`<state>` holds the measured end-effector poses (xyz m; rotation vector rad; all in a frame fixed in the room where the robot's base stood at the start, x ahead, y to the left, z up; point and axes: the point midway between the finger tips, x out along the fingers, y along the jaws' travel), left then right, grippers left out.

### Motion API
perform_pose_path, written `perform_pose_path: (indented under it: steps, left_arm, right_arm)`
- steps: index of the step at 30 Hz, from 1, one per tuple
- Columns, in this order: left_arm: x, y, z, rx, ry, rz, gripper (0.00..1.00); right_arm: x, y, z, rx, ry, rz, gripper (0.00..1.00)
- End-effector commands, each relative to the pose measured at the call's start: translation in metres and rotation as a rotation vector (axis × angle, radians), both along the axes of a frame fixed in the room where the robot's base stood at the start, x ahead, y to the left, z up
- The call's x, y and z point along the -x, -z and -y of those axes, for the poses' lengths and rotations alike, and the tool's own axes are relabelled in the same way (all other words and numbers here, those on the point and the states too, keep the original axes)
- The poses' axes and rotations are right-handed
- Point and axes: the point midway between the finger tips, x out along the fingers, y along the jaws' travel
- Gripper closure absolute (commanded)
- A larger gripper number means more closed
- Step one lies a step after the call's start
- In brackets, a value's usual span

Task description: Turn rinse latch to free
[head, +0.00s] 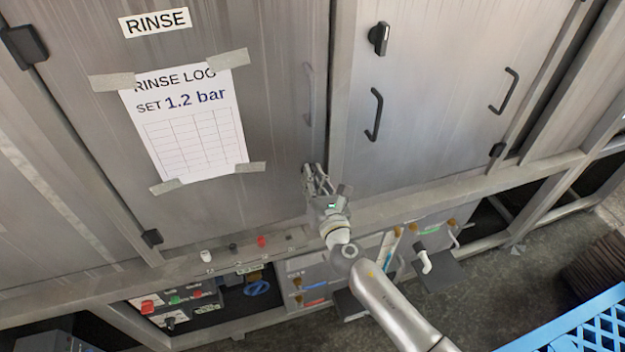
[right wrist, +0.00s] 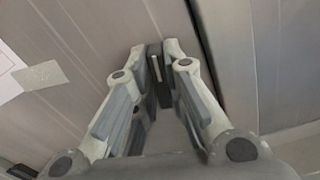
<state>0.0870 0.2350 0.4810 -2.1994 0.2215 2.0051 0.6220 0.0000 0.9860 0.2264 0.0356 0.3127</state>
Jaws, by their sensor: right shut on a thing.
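The rinse door (head: 262,120) is a grey metal panel with a RINSE label (head: 155,22) at its top; it looks closed. My right gripper (head: 316,178) is at the door's lower right edge, below a slim vertical handle (head: 308,95). In the right wrist view my right gripper (right wrist: 158,62) is shut on a dark latch (right wrist: 158,75) with a pale line along it. The latch stands about upright between the fingertips. In the head view the fingers hide the latch. My left gripper is not in view.
A taped rinse log sheet (head: 190,125) hangs on the door. The neighbouring door has a black latch (head: 379,38) and a dark handle (head: 374,115). Below run a ledge with small knobs (head: 262,241) and a control box (head: 175,302). A blue crate (head: 580,325) is at the lower right.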

Motion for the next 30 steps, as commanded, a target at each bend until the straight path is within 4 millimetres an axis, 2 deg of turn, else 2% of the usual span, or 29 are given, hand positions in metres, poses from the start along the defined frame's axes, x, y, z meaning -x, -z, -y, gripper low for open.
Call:
perform_pose_path:
  steps: [12, 30]
  left_arm:
    - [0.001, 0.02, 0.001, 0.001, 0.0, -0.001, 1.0]
    - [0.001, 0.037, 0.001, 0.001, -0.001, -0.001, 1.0]
  right_arm:
    - [0.0, 0.003, 0.002, -0.378, -0.001, -0.122, 1.0]
    - [-0.001, 0.005, 0.004, -0.917, 0.0, -0.298, 1.0]
